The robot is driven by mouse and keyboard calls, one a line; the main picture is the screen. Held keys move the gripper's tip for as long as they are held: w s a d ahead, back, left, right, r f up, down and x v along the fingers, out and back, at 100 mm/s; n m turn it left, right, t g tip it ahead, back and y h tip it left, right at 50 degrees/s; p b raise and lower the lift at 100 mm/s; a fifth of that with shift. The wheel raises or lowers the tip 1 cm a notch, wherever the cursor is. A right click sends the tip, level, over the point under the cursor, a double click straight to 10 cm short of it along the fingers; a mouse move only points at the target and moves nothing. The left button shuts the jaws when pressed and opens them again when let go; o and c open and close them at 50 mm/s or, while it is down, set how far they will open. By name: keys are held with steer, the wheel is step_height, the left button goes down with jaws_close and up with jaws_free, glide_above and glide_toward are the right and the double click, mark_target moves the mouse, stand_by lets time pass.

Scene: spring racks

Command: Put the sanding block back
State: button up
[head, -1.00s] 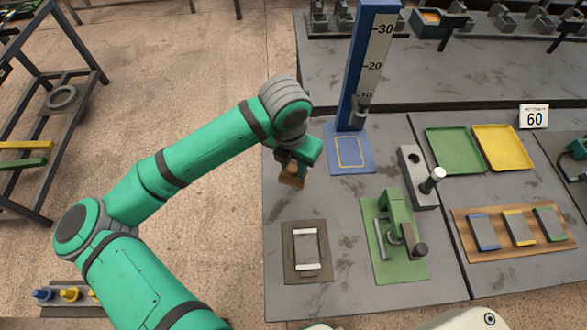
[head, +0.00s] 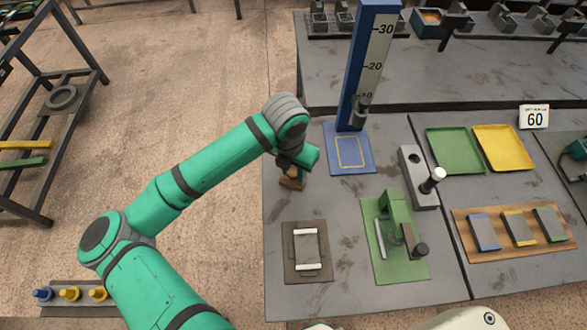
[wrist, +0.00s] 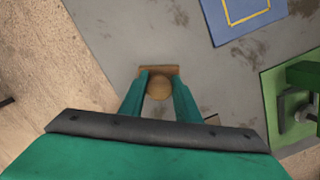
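The sanding block (head: 291,181) is a small brown wooden block with a round knob, at the left part of the grey bench top. In the wrist view the sanding block (wrist: 146,71) shows beyond my fingers, with its knob between them. My gripper (wrist: 160,82) is shut on the knob, a finger on each side. In the head view my gripper (head: 298,169) is partly hidden by my wrist. I cannot tell whether the block touches the bench or hangs just above it.
A brown board (head: 290,271) with a grey sheet between white bars lies nearer. A green-based tool (head: 418,270) stands right of it. The blue scale post (head: 352,100) rises behind from a blue base (head: 335,165). The bench's left edge (head: 264,220) is close.

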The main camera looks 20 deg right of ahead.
mark_target(291, 175)
steer(key=shift+o, duration=1.4)
step_height(291, 175, up, 12)
steer(key=s+a, duration=0.1)
steer(key=shift+r, duration=0.15)
